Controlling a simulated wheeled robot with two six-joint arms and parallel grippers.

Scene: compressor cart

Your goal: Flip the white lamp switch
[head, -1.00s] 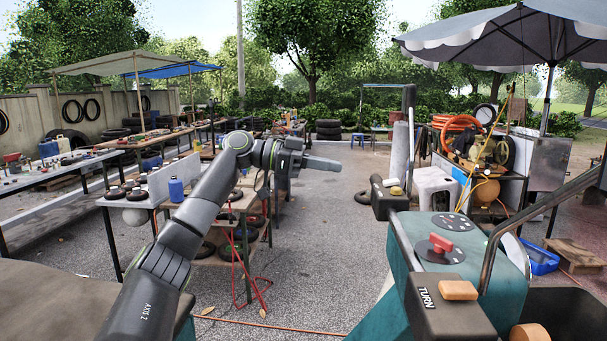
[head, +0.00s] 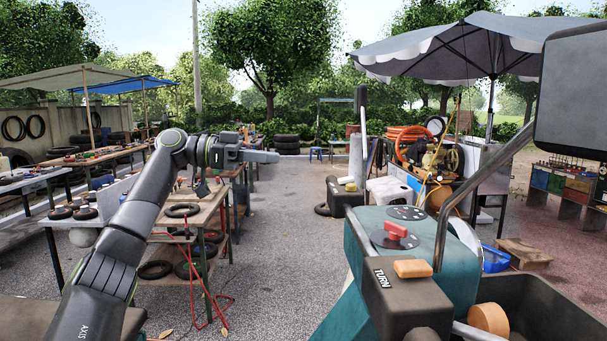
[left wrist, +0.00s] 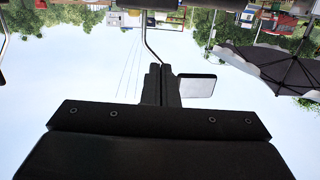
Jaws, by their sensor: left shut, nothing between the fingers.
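I cannot pick out a white lamp switch for certain in either view. A teal console (head: 352,235) stands at the lower right of the head view. It carries a red knob (head: 396,231) on a dark dial and a black box marked TURN (head: 418,303) with an orange rocker (head: 412,268). My left gripper (head: 276,157) is shut and empty, held in the air to the left of the console and apart from it. In the left wrist view its closed fingers (left wrist: 160,85) show against the sky. My right gripper is out of sight.
A curved metal bar (head: 452,195) and a dark panel (head: 585,92) rise on the right. A work table (head: 205,215) with tyres stands beyond my left arm. A black box (head: 342,200) stands behind the console. Open paving (head: 275,240) lies between table and console.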

